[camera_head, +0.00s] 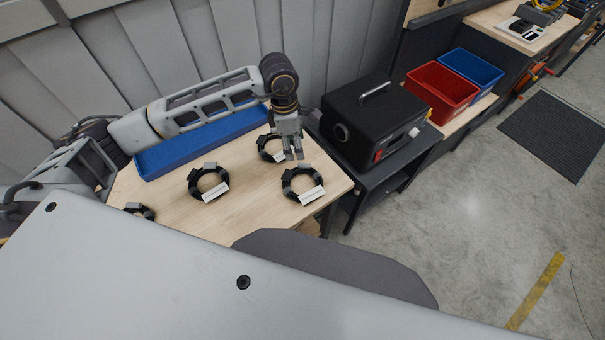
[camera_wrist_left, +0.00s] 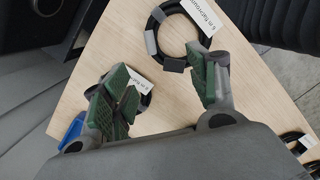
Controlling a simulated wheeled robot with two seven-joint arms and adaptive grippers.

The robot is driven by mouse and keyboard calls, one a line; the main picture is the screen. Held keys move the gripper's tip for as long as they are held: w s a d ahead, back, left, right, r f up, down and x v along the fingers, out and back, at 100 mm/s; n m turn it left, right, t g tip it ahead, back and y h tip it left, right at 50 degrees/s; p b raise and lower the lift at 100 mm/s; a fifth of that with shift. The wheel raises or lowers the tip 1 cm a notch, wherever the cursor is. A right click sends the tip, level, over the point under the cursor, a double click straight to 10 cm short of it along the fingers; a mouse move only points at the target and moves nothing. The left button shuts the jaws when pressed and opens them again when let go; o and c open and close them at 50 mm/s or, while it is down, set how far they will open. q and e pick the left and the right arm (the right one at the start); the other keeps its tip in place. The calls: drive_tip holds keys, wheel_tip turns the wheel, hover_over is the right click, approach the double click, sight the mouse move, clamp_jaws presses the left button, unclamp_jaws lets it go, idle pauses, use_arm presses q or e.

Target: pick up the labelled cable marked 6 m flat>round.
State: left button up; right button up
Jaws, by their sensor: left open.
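Several coiled black cables with white labels lie on the wooden table. One is at the front right (camera_head: 289,190), one at the back right (camera_head: 262,145), one in the middle (camera_head: 194,186), and one at the left edge, partly hidden (camera_head: 147,213). My left gripper (camera_head: 293,155) is open and empty above the table, between the back right and front right coils. In the left wrist view, the front right coil (camera_wrist_left: 152,42) lies beyond the fingertips (camera_wrist_left: 166,82). The back right coil (camera_wrist_left: 146,98) is partly hidden behind one finger.
A long blue tray (camera_head: 155,163) lies along the table's back edge. A black case (camera_head: 372,120) with a handle stands just right of the table. Red (camera_head: 440,92) and blue (camera_head: 473,66) bins stand further right. Bare wood lies between the coils.

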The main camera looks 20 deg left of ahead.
use_arm(q)
drive_tip(key=p, duration=0.1)
hover_over(302, 169)
drive_tip(key=s, duration=0.1)
drive_tip(key=shift+a+f, duration=0.2)
drive_tip(key=shift+f, duration=1.9)
drive_tip(key=shift+a+f, duration=0.2)
drive_tip(key=shift+f, duration=1.85)
drive_tip(key=shift+f, duration=0.15)
drive_tip(key=shift+w+d+f+p, duration=0.2)
drive_tip(key=shift+f+p, duration=0.1)
drive_tip(key=shift+f, duration=0.35)
drive_tip(key=shift+w+d+f+p, duration=0.15)
drive_tip(key=shift+f+p, duration=0.15)
drive_tip(key=shift+f, duration=0.35)
drive_tip(key=shift+w+f, duration=0.1)
drive_tip(key=shift+f, duration=1)
clamp_jaws()
